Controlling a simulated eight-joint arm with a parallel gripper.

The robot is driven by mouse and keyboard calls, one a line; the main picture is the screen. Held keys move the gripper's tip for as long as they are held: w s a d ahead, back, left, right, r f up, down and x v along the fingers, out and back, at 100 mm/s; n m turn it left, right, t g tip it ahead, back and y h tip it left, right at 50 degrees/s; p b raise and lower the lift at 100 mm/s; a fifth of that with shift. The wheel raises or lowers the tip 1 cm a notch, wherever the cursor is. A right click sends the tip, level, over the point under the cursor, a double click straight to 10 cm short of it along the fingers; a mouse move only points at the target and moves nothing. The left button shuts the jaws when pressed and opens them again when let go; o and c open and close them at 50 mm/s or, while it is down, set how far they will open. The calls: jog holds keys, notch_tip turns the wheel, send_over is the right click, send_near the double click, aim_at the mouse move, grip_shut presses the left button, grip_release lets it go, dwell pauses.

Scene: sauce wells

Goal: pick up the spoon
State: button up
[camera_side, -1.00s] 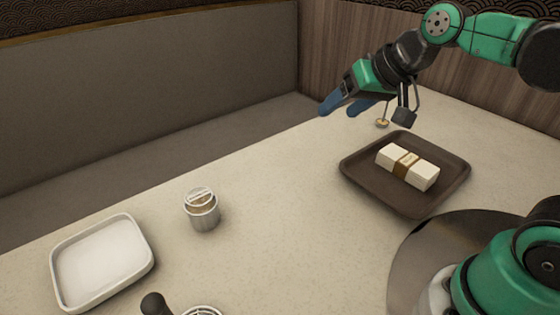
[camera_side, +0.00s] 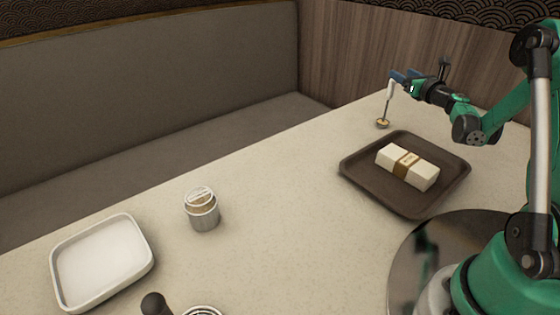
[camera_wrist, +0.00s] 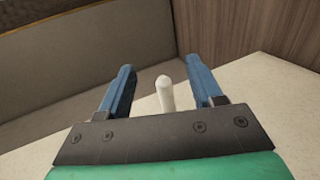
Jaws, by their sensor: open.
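The spoon (camera_side: 386,108) stands upright near the far edge of the table, with a white handle on top and a gold-coloured lower end at the tabletop. My gripper (camera_side: 397,79) is level with the top of the handle, its blue fingers open. In the wrist view the white handle (camera_wrist: 165,93) rises between the two open fingers of my gripper (camera_wrist: 161,88), apart from both. The lower part of the spoon is hidden there by the gripper body.
A dark tray (camera_side: 364,188) with a banded white block (camera_side: 424,176) stands in front of the spoon. A metal shaker (camera_side: 202,211) and a white dish (camera_side: 147,262) are at left. A dark handle (camera_side: 154,303) shows at the bottom edge. The middle of the table is clear.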

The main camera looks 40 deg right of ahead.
aim_at(394, 87)
notch_tip(394, 87, down, 4)
jog(key=shift+w+f, duration=0.1)
jog(key=shift+x, duration=2.75)
jog(key=shift+a, duration=0.1)
grip_shut()
